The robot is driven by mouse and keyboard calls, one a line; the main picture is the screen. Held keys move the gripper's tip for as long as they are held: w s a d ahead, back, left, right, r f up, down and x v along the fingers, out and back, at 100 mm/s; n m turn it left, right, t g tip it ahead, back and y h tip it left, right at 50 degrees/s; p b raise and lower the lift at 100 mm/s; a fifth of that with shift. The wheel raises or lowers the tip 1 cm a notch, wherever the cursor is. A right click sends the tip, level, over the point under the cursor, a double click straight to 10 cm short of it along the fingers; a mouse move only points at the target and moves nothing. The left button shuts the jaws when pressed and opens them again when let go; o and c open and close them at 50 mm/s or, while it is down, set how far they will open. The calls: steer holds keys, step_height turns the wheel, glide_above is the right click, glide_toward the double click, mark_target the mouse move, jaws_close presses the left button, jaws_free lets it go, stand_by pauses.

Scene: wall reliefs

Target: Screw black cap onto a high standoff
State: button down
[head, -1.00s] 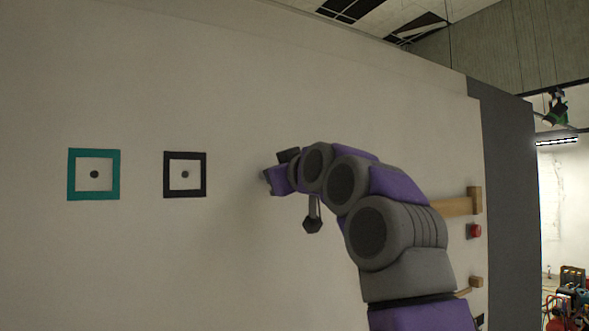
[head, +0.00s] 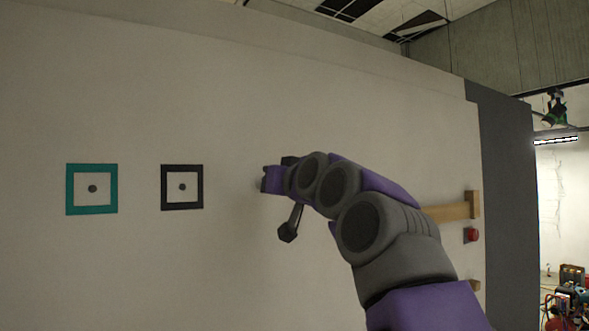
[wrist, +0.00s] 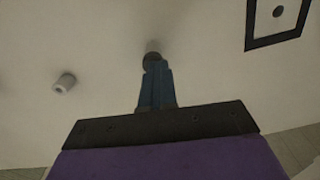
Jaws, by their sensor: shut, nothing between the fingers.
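My gripper (head: 264,181) is at the white wall, right of the dark square frame. In the wrist view its blue fingers (wrist: 155,78) are together, with nothing seen between them. A dark round piece (wrist: 152,58), perhaps the black cap, is right at the fingertips, with a pale stub (wrist: 152,45) behind it. Whether the fingers touch it, and how it sits on the stub, I cannot tell. A bare pale standoff (wrist: 64,83) sticks out of the wall to the left in the wrist view.
A teal square frame (head: 91,166) and a dark square frame (head: 182,166), each with a central dot, are on the wall. A wooden piece (head: 474,205) and a red button (head: 470,235) are right of my arm. The wall between the frames and gripper is clear.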

steer(key=m+p, duration=0.2)
steer(key=shift+w+a+r+m, duration=0.15)
steer(key=shift+m, duration=0.25)
